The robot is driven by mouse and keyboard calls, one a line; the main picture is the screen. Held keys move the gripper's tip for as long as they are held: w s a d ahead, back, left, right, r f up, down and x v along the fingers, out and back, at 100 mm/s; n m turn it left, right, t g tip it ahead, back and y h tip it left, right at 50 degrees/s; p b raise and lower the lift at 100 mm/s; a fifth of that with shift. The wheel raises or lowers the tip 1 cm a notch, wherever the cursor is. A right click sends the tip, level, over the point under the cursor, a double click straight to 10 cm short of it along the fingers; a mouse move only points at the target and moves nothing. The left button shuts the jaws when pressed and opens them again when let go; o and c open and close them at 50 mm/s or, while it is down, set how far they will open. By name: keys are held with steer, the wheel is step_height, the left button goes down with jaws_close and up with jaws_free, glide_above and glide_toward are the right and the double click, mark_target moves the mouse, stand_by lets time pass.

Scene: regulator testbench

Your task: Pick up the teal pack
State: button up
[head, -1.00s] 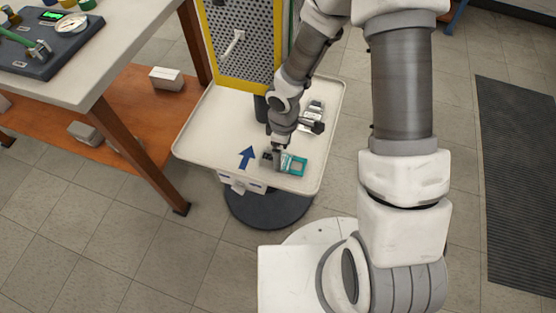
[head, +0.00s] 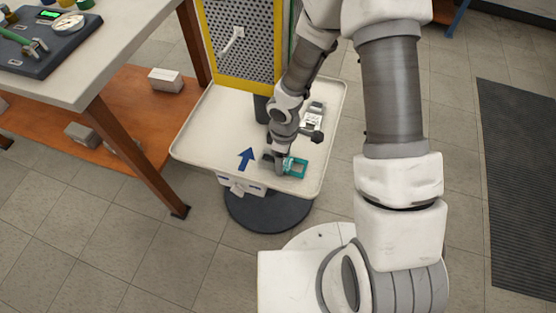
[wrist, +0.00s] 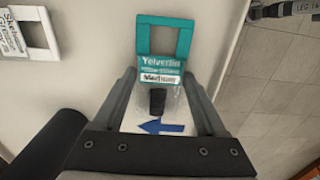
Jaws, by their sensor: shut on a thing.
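The teal pack (head: 297,168) is at the front right of the cream tray (head: 205,152). In the wrist view the teal pack (wrist: 160,62) shows an open rectangular frame at its far end and a printed label reading roughly "Yelverton". My gripper (head: 281,165) points down at the pack's left end. In the wrist view the fingers of my gripper (wrist: 160,82) are on either side of the label part, shut on it. The pack's near part sits between the fingers and is partly hidden. I cannot tell whether it is clear of the tray.
A white pack (head: 313,117) lies farther back on the tray, near my wrist. A blue arrow (head: 246,158) marks the tray left of my gripper. A yellow-framed perforated panel (head: 240,45) stands behind. A workbench (head: 110,65) is at the left, and a dark mat (head: 520,180) lies at the right.

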mark_target(285, 161)
steer(key=shift+r, duration=0.55)
step_height(285, 161, up, 4)
steer(key=shift+s+d+f+p, duration=0.1)
steer(key=shift+d+p, duration=0.05)
steer(key=shift+p, duration=1.1)
steer(key=s+d+r+p, duration=0.2)
steer(key=s+d+r, duration=0.4)
steer(key=s+d, duration=0.2)
steer(key=shift+p, duration=0.3)
steer(key=shift+a, duration=0.2)
